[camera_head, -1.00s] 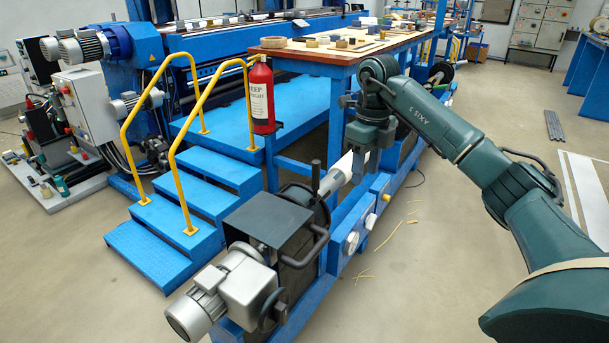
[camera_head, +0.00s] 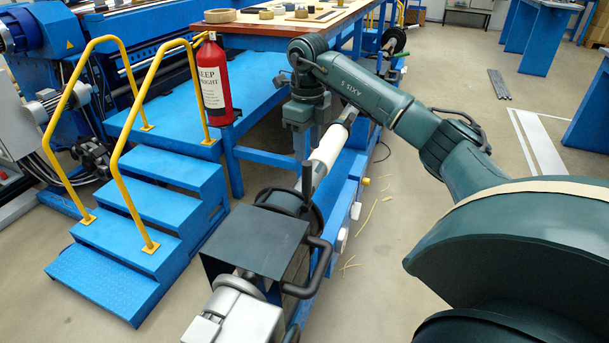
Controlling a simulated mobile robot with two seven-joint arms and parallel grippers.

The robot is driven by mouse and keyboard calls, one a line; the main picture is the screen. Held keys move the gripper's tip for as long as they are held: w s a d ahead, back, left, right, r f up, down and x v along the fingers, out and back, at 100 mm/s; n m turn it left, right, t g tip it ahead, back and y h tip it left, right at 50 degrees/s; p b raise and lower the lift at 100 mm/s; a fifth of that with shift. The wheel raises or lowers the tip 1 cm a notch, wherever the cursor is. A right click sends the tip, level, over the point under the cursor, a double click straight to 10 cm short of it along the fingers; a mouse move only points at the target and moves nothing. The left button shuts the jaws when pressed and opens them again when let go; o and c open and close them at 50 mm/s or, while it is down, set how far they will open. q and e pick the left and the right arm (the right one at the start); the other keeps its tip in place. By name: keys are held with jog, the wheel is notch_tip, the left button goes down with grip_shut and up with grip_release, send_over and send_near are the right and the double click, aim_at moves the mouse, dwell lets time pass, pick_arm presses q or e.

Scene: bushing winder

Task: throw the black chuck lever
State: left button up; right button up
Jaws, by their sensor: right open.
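The black chuck lever (camera_head: 307,180) stands upright beside the dark round chuck (camera_head: 288,203) at the near end of the winder, just behind the black cover plate. A white roll (camera_head: 329,147) on the winder's shaft runs back from the chuck. My right arm reaches in from the right, and my right gripper (camera_head: 301,148) points down over the winder, just above the lever's top in the picture. It is open and holds nothing I can see. Its fingers are small and partly hidden, and I cannot tell whether they touch the lever. My left gripper is out of view.
A black cover plate (camera_head: 256,240) with a curved black handle (camera_head: 313,270) and a grey motor (camera_head: 235,318) are at the near end. Blue steps (camera_head: 155,200) with yellow rails and a red extinguisher (camera_head: 214,85) stand left. The floor right of the winder has straw-coloured scraps.

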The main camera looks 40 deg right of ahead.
aim_at(307, 174)
notch_tip(307, 174, down, 9)
jog(key=shift+r+b, duration=0.1)
jog(key=shift+b, duration=0.65)
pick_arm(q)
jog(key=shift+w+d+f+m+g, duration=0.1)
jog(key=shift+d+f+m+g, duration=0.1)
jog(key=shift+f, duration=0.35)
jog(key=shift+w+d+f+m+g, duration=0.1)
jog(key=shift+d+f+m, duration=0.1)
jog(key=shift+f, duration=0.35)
pick_arm(e)
jog(key=shift+c, duration=0.5)
grip_shut()
